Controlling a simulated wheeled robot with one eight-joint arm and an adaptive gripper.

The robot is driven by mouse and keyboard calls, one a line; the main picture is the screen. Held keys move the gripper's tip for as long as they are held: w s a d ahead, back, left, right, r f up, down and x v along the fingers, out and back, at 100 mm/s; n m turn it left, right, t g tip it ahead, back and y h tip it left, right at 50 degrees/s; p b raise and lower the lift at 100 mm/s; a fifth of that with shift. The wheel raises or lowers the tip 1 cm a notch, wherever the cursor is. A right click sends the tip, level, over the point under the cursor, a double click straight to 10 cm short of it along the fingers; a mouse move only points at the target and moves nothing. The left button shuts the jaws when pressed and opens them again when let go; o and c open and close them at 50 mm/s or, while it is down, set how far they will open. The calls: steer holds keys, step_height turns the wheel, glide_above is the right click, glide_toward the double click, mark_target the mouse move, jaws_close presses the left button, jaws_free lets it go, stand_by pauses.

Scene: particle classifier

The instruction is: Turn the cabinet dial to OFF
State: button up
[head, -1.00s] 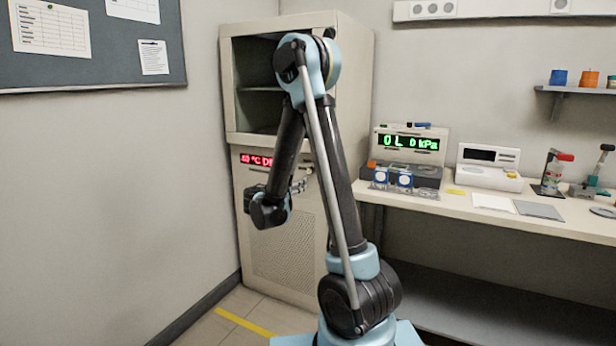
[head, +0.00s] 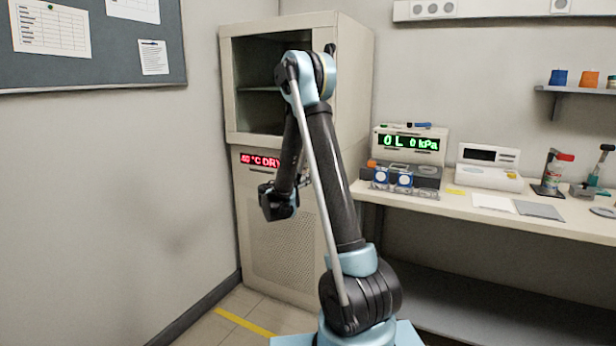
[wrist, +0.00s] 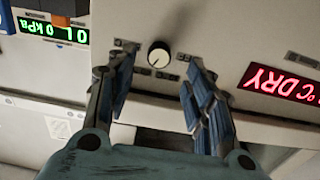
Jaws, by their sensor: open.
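The cabinet dial (wrist: 159,53) is a round cream knob with a dark rim and a dark pointer line, seen upside down in the wrist view. Small labels surround it, too small to read. My gripper (wrist: 160,80) is open, with one finger on each side of the dial in the picture and a visible gap to it. I cannot tell how far its tips are from the panel. In the head view the cabinet (head: 290,240) stands behind my arm, which hides the dial. The cabinet's red display (head: 262,160) reads DRY and also shows in the wrist view (wrist: 283,84).
The cabinet's upper compartment (head: 258,75) is open and looks empty. A bench (head: 450,203) stands to its right, with a green-lit kPa instrument (head: 409,144) and a white device (head: 488,168). A wall is close on the left.

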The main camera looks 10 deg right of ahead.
steer(key=x, duration=0.7)
steer(key=shift+a, duration=0.1)
steer(key=c, duration=1.1)
